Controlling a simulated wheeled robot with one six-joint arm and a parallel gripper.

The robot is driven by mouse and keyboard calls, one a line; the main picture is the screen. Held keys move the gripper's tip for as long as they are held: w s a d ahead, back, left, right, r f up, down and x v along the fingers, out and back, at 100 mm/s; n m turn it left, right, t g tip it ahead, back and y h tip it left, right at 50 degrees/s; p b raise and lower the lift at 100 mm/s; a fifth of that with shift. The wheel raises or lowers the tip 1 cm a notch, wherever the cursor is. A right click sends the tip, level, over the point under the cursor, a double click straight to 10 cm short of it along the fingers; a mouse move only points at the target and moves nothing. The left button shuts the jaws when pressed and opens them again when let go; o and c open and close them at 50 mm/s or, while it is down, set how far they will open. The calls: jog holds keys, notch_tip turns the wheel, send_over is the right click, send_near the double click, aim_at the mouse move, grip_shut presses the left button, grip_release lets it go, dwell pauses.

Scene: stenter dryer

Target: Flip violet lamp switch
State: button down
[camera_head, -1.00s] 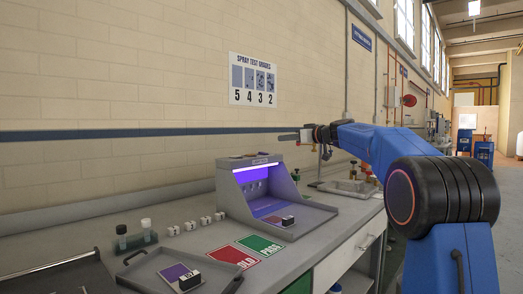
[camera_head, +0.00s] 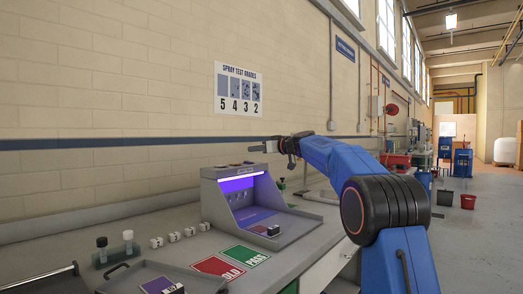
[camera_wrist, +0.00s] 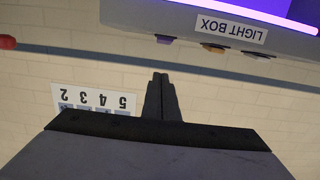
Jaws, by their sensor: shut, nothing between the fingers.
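The light box (camera_head: 211,203) stands on the bench with its sloped front open, and violet light glows inside. Several small round knobs sit along its top edge. I cannot tell for sure which is the violet lamp switch. My gripper (camera_head: 256,149) is shut and empty, above and right of the box top in the head view; its fingertips (camera_wrist: 160,78) appear apart from the knobs.
A dark block (camera_head: 272,230) lies at the box's front. Red (camera_head: 217,266) and green (camera_head: 244,256) cards, white cubes (camera_head: 174,237), bottles and a tray (camera_head: 197,280) stand on the bench. The wall with its grade chart (camera_head: 238,89) is behind.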

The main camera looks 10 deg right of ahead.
aim_at(252, 164)
jog(key=shift+w+a, duration=0.3)
jog(key=shift+w, duration=0.15)
jog(key=shift+w+a+f, duration=0.15)
jog(key=shift+w+f, duration=0.05)
jog(key=shift+f, duration=0.1)
jog(key=shift+w+a+f, duration=0.1)
jog(key=shift+a+f, duration=0.05)
jog(key=shift+f, duration=1.55)
jog(key=shift+f, duration=0.1)
